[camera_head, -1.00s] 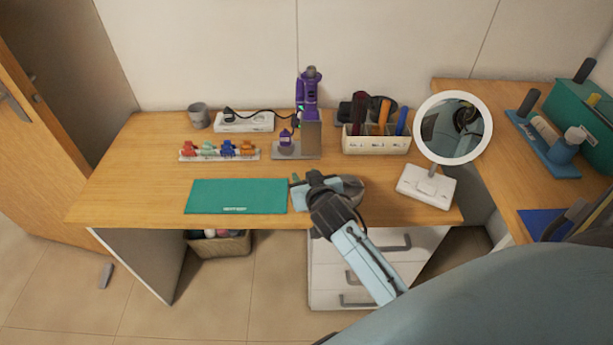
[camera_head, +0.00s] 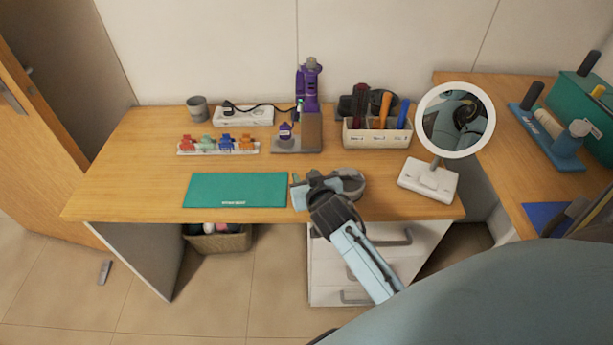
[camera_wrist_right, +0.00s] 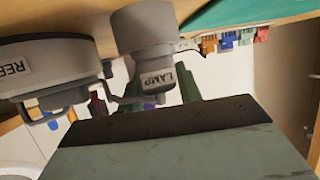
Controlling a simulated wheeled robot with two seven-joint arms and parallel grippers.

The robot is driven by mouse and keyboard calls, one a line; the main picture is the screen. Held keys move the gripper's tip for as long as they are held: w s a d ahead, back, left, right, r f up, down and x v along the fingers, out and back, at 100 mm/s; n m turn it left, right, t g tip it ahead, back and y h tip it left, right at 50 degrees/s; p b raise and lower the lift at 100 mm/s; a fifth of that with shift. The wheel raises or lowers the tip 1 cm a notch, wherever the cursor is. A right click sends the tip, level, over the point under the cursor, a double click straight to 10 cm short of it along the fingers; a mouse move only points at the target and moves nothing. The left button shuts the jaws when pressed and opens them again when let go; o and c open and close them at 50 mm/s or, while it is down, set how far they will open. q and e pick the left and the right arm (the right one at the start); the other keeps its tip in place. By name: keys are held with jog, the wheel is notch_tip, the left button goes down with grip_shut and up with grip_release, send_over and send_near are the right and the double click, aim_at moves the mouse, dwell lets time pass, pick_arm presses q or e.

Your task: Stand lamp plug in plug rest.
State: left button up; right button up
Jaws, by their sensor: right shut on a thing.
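My right gripper (camera_head: 308,186) is at the desk's front edge, just right of the green mat. In the right wrist view, the grey plug labelled LAMP (camera_wrist_right: 157,80) is held between the greenish fingers (camera_wrist_right: 160,95). A wider grey cylinder (camera_wrist_right: 145,28) adjoins the plug at the desk; it may be the plug rest, and I cannot tell whether the plug is seated in it or only lines up with it. The plug is hidden by my gripper in the head view. My left gripper is not in view.
A round grey reel (camera_wrist_right: 45,65) is close beside the plug; it also shows right of my gripper (camera_head: 352,184). The green mat (camera_head: 235,190) is clear. The mirror lamp (camera_head: 428,180) stands to the right. A power strip (camera_head: 244,117) and an organiser (camera_head: 376,136) are at the back.

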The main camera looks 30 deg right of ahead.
jog(key=o, duration=1)
jog(key=shift+o, duration=0.2)
jog(key=p+v, duration=0.1)
jog(key=v, duration=0.4)
pick_arm(q)
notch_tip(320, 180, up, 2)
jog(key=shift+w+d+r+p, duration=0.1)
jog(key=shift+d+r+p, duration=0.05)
jog(key=shift+p, duration=0.5)
pick_arm(e)
jog(key=v, duration=0.8)
jog(key=shift+s, duration=0.15)
jog(key=shift+a, duration=0.1)
